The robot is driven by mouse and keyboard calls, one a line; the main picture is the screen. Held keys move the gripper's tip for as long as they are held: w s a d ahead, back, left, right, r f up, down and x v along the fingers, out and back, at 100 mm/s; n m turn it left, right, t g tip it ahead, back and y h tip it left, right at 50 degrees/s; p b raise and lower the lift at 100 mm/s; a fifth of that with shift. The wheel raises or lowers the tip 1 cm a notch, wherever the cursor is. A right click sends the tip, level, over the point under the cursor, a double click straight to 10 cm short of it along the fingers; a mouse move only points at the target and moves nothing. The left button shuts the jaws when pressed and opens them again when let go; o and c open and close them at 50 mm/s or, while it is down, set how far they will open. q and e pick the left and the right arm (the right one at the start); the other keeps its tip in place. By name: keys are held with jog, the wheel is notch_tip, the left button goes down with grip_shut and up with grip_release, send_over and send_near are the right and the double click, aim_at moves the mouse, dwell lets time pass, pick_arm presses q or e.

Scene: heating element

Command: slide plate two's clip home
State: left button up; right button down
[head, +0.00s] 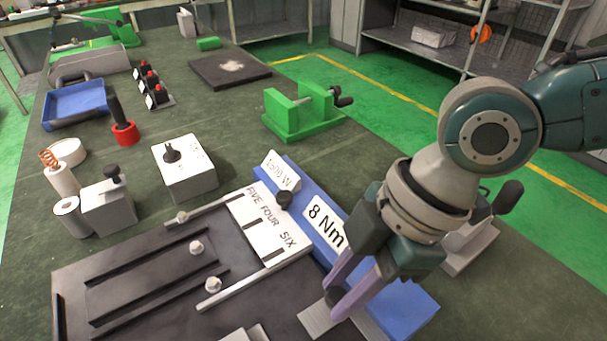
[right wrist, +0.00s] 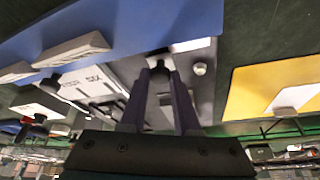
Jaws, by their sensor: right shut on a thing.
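My right gripper (head: 342,296) reaches down at the front right, its purple fingers shut on a dark knob (head: 333,297). The knob stands by a pale ribbed metal piece (head: 318,320), likely the clip of plate two, at the dark base's right edge. The fingers hide part of it. In the right wrist view the knob (right wrist: 160,75) lies between the fingers of the right gripper (right wrist: 165,82). A white plate (head: 268,228) marked FIVE FOUR SIX lies farther back, with another black knob (head: 284,200) at its right edge. My left gripper is not in view.
The dark base (head: 140,280) carries rails and several bolts. A blue bar (head: 400,300) with 1500 W and 8 Nm signs runs beside it under my right arm. A white box (head: 185,168) and a green vise (head: 300,115) stand behind. A yellow panel (right wrist: 250,85) shows in the right wrist view.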

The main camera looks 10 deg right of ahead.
aim_at(334, 326)
dwell(0.4)
jog(key=a, duration=0.1)
jog(key=s+a+p, duration=0.1)
jog(key=a, duration=0.1)
jog(key=a+p, duration=0.1)
jog(key=a, duration=0.1)
jog(key=shift+s+r, duration=0.1)
jog(key=shift+s, duration=0.3)
jog(key=c, duration=0.7)
grip_release()
jog(key=shift+a, duration=0.15)
jog(key=shift+o, duration=0.3)
jog(key=v, duration=1)
jog(key=shift+p, duration=0.45)
